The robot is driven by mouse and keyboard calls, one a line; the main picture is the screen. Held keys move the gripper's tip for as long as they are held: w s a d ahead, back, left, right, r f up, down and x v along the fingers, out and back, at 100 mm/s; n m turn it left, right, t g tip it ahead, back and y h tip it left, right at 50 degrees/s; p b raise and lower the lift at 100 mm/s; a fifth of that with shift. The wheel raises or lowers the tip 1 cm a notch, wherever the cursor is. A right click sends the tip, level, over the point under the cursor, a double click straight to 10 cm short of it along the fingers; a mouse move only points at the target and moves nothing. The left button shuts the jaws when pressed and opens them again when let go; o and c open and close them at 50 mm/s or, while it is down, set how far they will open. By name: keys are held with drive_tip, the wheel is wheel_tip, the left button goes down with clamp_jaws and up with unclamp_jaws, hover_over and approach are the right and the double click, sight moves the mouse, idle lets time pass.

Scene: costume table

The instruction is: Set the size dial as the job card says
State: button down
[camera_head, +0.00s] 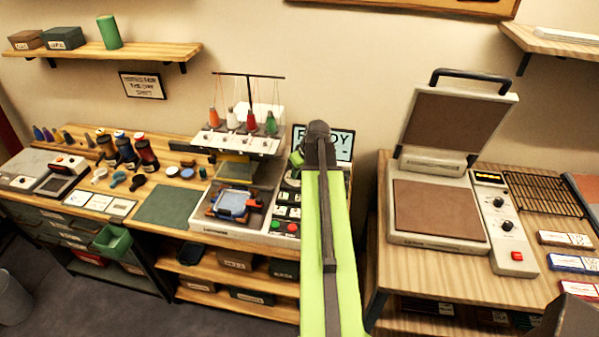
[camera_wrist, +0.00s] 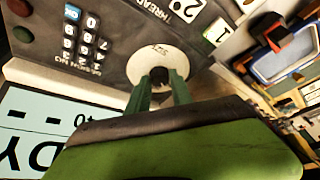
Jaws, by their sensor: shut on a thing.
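The size dial (camera_wrist: 160,66) shows in the wrist view as a dark knob on a round pale plate with small lettering. My gripper (camera_wrist: 161,84) has its two green fingers shut on the knob. The dial's pointer and setting cannot be read. In the head view my green arm (camera_head: 338,255) reaches over the embroidery machine's control panel (camera_head: 287,203) and hides the dial. The machine's screen (camera_head: 343,145) reads "READY", partly covered; in the wrist view the screen (camera_wrist: 35,120) shows part of "40" and dashes. Which card is the job card cannot be told.
The panel has a keypad (camera_wrist: 88,35) and number labels close to the dial. The embroidery machine (camera_head: 238,140) holds a blue hoop (camera_head: 233,203). A heat press (camera_head: 440,210) stands open on the right table. Cards (camera_head: 98,202) and spools lie at left.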

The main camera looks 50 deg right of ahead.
drive_tip(key=m+h, duration=0.1)
drive_tip(key=m, duration=0.2)
drive_tip(key=m+g+h, duration=0.1)
drive_tip(key=m, duration=0.2)
drive_tip(key=shift+a, duration=0.2)
idle(0.4)
drive_tip(key=c, duration=1.1)
unclamp_jaws()
drive_tip(key=shift+c, duration=0.2)
drive_tip(key=shift+w, duration=0.1)
